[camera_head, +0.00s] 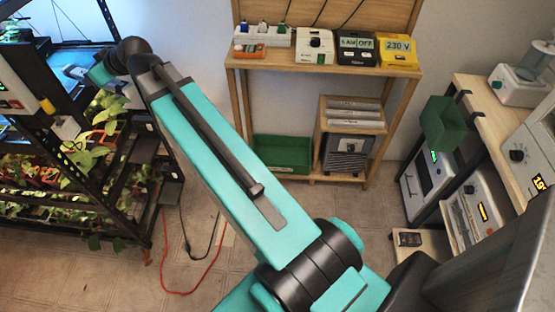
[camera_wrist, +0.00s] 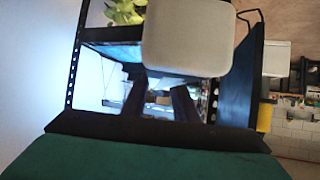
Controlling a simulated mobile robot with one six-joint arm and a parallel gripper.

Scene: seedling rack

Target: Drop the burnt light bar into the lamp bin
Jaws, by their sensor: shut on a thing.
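My gripper (camera_wrist: 160,90) shows in the wrist view as two dark fingers. They reach up to a pale, rounded block (camera_wrist: 187,37) that fills the upper middle. The block seems to be the light bar seen end-on, held at the fingertips, which it partly hides. In the head view my arm reaches to the rack at the left, and its fingers and load cannot be made out there. A green tray (camera_head: 282,153) stands low in the middle shelving. No label shows which is the lamp bin.
The dark seedling rack (camera_head: 125,215) holds plants on its lower tiers, with a lit bay above. A red cable (camera_head: 180,292) lies on the floor. A wooden shelf (camera_head: 330,66) carries several devices. Open floor lies between the rack and the right bench (camera_head: 492,118).

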